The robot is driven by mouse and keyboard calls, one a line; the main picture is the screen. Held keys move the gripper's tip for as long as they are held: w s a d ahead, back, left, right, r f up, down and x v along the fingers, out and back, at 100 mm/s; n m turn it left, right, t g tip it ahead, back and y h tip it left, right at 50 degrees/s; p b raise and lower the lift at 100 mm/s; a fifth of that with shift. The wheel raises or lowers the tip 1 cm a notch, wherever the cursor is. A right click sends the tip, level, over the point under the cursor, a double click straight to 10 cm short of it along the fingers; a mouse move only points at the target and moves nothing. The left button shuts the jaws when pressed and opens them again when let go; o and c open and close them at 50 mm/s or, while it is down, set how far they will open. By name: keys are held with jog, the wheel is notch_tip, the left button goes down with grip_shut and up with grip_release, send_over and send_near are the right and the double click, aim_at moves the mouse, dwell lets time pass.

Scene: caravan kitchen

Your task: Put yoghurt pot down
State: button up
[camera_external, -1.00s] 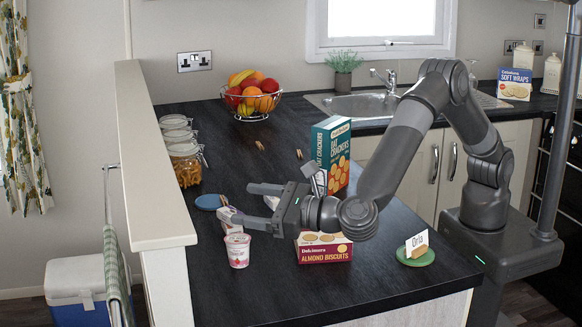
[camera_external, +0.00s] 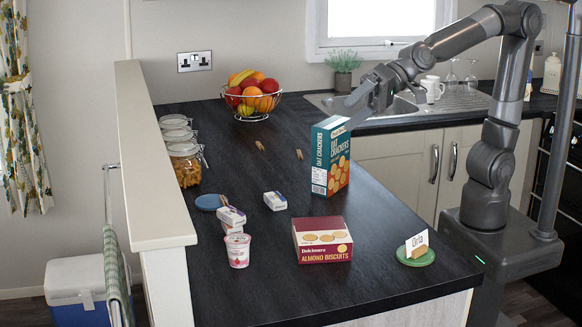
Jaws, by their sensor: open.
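The yoghurt pot (camera_external: 238,251), white and pink, stands upright on the dark counter (camera_external: 225,300) near its left front edge. A small white carton (camera_external: 231,216) is just behind it. My gripper (camera_external: 364,98) is open, raised above the far part of the counter near the sink, well away from the pot. I see nothing held in it.
The almond biscuits box (camera_external: 323,241) and oat crackers box (camera_external: 328,158) stand right of the pot. Another small carton (camera_external: 275,201), a blue lid (camera_external: 209,202), glass jars (camera_external: 186,160) and a fruit bowl (camera_external: 251,101) are behind. A green dish (camera_external: 415,258) holds a name card.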

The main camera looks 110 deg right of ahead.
jog(key=s+d+f+n+g+h, duration=0.1)
jog(key=s+d+f+n+g, duration=0.2)
jog(key=s, duration=0.9)
jog(key=s+d+f+n+g+h, duration=0.2)
jog(key=s+d+f+n, duration=0.4)
jog(key=s, duration=0.7)
jog(key=shift+s+d+f+g, duration=0.15)
jog(key=shift+d+f+g, duration=0.55)
jog(key=shift+d+f, duration=0.25)
